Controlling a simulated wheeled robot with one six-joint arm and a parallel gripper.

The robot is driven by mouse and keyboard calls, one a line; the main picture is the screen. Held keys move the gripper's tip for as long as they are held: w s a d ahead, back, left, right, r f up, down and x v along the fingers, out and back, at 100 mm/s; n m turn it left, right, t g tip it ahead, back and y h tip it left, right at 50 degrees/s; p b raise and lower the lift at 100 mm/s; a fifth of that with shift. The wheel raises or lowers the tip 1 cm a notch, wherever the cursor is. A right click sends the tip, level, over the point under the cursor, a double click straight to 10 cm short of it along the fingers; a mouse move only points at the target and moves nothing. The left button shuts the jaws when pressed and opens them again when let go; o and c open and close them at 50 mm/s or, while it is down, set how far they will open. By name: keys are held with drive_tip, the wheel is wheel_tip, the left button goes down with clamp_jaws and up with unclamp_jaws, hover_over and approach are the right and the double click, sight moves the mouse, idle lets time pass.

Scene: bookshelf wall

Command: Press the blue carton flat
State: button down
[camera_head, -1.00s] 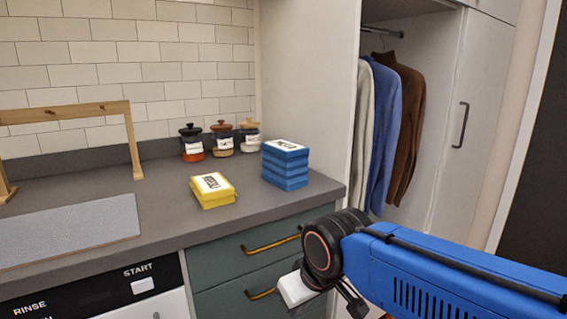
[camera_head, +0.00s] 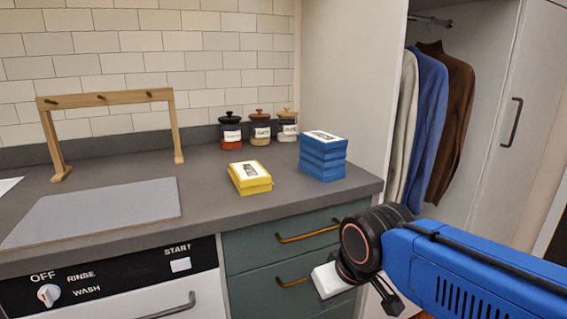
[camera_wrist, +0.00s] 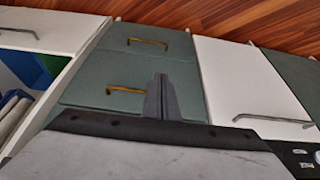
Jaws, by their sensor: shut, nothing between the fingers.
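The blue carton (camera_head: 322,158) stands upright on the grey counter (camera_head: 225,207) near its right end. It has ridged, pleated sides and a white label on top. A flatter yellow carton (camera_head: 250,178) with a white label lies to its left. My arm reaches in from the lower right in the head view, below and in front of the counter edge. In the wrist view my gripper (camera_wrist: 162,98) is shut and empty, seen against the green drawer fronts. It is apart from both cartons. Neither carton shows in the wrist view.
Three lidded jars (camera_head: 262,128) stand behind the cartons by the tiled wall. A wooden rack (camera_head: 105,97) and a grey mat (camera_head: 95,212) are at left. A tall white panel and an open wardrobe with hanging clothes (camera_head: 428,120) border the counter's right end.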

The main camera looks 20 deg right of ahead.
drive_tip(key=w+d+r, duration=0.5)
drive_tip(key=w+r, duration=0.4)
drive_tip(key=r, duration=0.5)
drive_tip(key=w+d+r+g, duration=0.1)
drive_tip(key=w+d+r, duration=0.5)
drive_tip(key=r, duration=0.8)
drive_tip(key=w+d+r, duration=0.5)
drive_tip(key=w+r, duration=0.8)
drive_tip(key=r, duration=0.2)
drive_tip(key=shift+d+g, duration=0.25)
drive_tip(key=shift+g, duration=0.05)
hover_over(322, 136)
drive_tip(key=f, duration=1.2)
drive_tip(key=shift+s+d, duration=0.1)
drive_tip(key=shift+s, duration=0.25)
drive_tip(key=shift+f, duration=0.75)
